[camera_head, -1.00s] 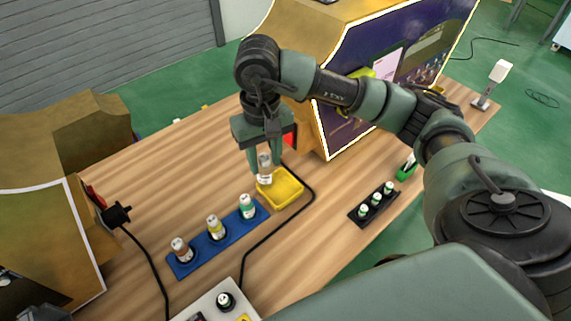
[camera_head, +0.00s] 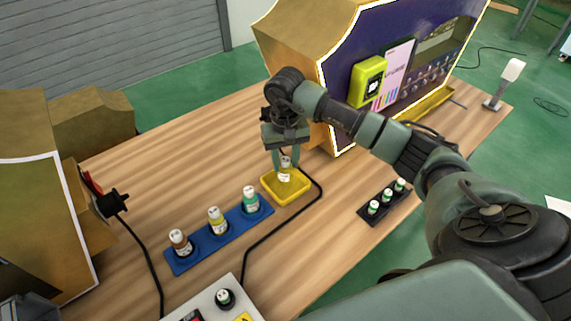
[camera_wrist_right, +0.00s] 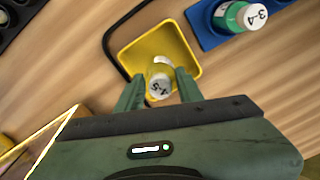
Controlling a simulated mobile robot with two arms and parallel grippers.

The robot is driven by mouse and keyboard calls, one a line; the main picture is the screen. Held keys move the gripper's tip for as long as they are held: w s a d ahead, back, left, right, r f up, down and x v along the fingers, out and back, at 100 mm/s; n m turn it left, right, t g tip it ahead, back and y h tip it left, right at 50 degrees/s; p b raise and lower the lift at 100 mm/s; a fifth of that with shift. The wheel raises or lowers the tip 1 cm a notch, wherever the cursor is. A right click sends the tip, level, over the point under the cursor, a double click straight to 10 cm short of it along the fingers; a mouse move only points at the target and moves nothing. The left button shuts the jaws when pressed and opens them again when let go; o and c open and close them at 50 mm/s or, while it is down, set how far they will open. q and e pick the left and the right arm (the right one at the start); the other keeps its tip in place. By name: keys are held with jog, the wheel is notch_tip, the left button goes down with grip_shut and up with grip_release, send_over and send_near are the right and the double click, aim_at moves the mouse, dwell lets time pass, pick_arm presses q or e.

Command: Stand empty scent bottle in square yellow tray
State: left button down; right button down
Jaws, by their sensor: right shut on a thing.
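The empty scent bottle (camera_head: 285,176), small with a pale cap and label, is held upright between the fingers of my right gripper (camera_head: 286,165). The square yellow tray (camera_head: 290,197) lies on the wooden table directly below. The bottle appears over or inside the tray; I cannot tell whether its base touches the floor of it. In the right wrist view the gripper fingers (camera_wrist_right: 158,92) close on the bottle (camera_wrist_right: 161,68), whose grey-white cap carries a marking, with the yellow tray (camera_wrist_right: 148,45) behind it. My left gripper is not in view.
A blue rack (camera_head: 233,233) with three capped bottles stands just left of the tray. A black cable (camera_head: 262,243) curves around the tray's right side. A black holder (camera_head: 366,219) with small vials is to the right. The purple-and-gold machine (camera_head: 342,70) stands behind.

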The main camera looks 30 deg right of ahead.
jog(key=shift+f, duration=0.9)
jog(key=c, duration=1.3)
grip_release()
jog(key=shift+f, duration=0.1)
jog(key=shift+c, duration=0.2)
jog(key=o, duration=0.4)
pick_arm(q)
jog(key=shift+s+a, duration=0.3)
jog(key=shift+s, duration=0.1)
pick_arm(e)
jog(key=shift+r, duration=0.4)
pick_arm(q)
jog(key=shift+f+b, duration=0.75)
jog(key=shift+b, duration=0.05)
pick_arm(e)
notch_tip(320, 180, up, 12)
jog(key=shift+f, duration=0.2)
